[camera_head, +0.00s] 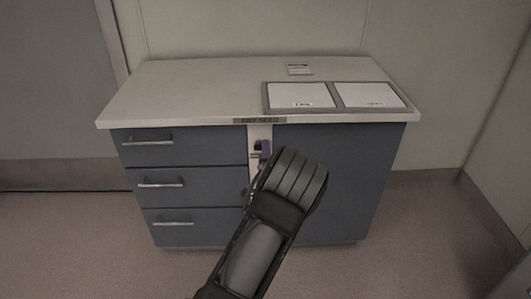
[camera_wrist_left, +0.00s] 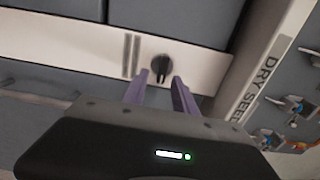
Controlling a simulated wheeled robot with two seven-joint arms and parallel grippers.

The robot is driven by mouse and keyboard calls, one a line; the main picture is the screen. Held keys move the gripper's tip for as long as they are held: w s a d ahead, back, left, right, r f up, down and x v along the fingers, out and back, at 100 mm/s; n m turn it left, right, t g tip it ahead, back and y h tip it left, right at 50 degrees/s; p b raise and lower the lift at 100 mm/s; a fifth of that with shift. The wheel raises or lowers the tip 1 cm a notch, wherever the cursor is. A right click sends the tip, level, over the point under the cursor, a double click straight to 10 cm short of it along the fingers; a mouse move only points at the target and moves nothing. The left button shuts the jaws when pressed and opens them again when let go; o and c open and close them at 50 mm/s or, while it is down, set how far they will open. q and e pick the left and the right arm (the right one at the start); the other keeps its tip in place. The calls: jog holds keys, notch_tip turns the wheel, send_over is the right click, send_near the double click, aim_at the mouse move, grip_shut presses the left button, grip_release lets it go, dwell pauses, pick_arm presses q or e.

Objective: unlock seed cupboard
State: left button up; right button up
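The seed cupboard is a blue-grey cabinet (camera_head: 335,175) with a pale top and a "DRY SEED" label (camera_head: 259,121), which also shows in the left wrist view (camera_wrist_left: 254,88). A pale strip (camera_head: 260,132) runs between its drawers and door. On this strip, a dark round lock knob (camera_wrist_left: 160,63) shows in the left wrist view. My left gripper (camera_wrist_left: 160,82) is open, its purple fingertips on either side of the knob's lower edge; I cannot tell whether they touch it. In the head view, the gripper (camera_head: 262,150) is at the strip, and my wrist hides part of it. My right gripper is not in view.
Three drawers with bar handles (camera_head: 160,184) are left of the strip. Two framed white panels (camera_head: 300,95) and a small card (camera_head: 299,69) lie on the top. Two short grey bars (camera_wrist_left: 131,55) sit beside the knob. Floor in front is clear.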

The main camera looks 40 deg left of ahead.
pick_arm(q)
jog(key=v, duration=0.7)
jog(key=shift+s+d+p, duration=0.3)
jog(key=shift+p, duration=0.05)
dwell(0.4)
